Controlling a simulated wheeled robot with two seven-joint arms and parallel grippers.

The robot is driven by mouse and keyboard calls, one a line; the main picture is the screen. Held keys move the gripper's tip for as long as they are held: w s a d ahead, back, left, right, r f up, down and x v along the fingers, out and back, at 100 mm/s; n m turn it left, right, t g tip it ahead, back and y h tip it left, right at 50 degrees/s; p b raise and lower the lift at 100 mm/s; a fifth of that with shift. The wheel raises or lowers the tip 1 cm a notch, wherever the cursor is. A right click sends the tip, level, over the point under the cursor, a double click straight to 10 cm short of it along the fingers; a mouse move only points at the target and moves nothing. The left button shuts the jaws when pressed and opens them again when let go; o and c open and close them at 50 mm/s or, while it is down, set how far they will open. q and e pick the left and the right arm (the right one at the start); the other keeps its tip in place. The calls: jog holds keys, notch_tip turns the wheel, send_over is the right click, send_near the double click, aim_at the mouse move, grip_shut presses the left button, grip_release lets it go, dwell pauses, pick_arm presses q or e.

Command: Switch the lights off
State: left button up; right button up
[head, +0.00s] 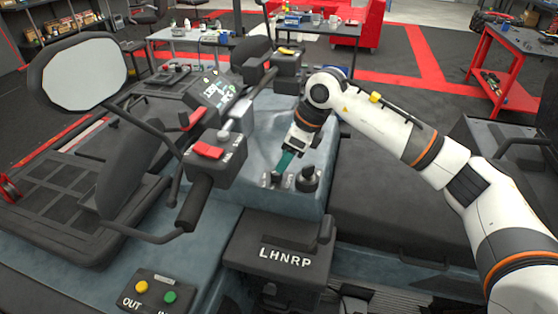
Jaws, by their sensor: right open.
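My right arm reaches in from the right, and its gripper (284,164) points down at the grey-blue console beside the driver's place. Its teal fingers are just above or touching a small dark switch panel (269,181); I cannot tell which. The fingers partly hide that panel. Nothing shows held in them. A black round knob (307,179) stands just right of the fingers. No label here reads clearly as a light switch. My left gripper is not in view.
A black box marked LHNRP (283,254) stands in front of the console. Left are a red-switched control box (212,156), a mirror (84,76) and a lit display (216,92). A panel with yellow and green buttons (155,292) is at the bottom. Tables stand behind.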

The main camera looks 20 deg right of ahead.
aim_at(277, 175)
jog(key=x, duration=0.3)
jog(key=shift+w+a, duration=0.1)
jog(key=shift+a+f+p, duration=0.25)
jog(key=shift+f+p, duration=0.1)
jog(key=shift+f, duration=0.15)
jog(key=shift+w+f, duration=0.15)
jog(key=shift+f, duration=0.1)
jog(key=c, duration=1)
